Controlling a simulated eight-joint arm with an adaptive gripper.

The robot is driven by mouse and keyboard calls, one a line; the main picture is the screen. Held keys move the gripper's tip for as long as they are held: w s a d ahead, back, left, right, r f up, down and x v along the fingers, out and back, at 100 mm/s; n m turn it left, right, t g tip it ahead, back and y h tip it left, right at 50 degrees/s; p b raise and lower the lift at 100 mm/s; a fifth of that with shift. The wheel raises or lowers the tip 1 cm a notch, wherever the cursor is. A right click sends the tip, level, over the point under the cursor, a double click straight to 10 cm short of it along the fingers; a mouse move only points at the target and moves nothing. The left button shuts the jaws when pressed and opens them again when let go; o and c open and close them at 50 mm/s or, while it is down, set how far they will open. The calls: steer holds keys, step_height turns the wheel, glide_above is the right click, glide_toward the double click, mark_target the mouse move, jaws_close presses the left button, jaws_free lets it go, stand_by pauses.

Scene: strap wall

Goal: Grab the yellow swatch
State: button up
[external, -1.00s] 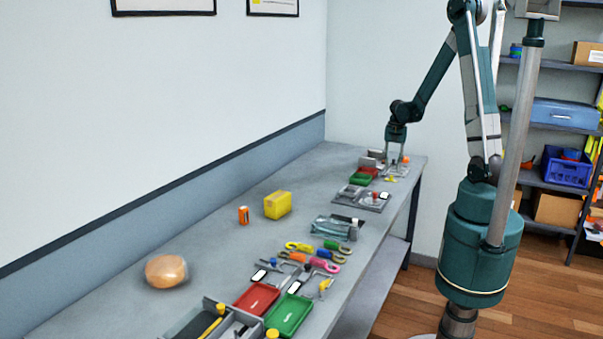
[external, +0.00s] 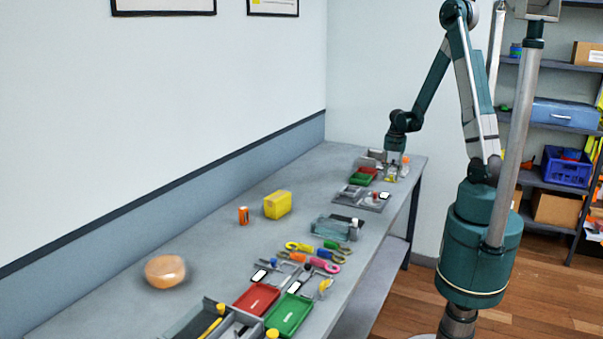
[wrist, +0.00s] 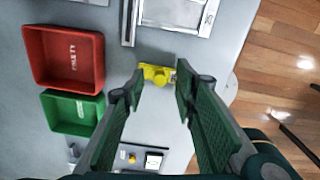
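The yellow swatch (wrist: 157,74) lies on the grey bench in the wrist view, a small yellow piece with an uneven outline. My gripper (wrist: 159,86) is open, with one green-padded finger to each side of the swatch's place in the picture. Whether the fingertips touch it or are still above it I cannot tell. In the external view my gripper (external: 395,174) points straight down at the far end of the bench, low over the surface; the swatch is small and partly hidden there.
A red tray (wrist: 65,32) and a green tray (wrist: 70,131) sit left of my gripper in the wrist view. A grey metal holder (wrist: 128,24) is above the swatch. The bench's edge (wrist: 222,75) is close on the right, with wooden floor beyond.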

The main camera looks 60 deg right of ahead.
steer(key=shift+f, duration=0.3)
stand_by(0.4)
jaws_close()
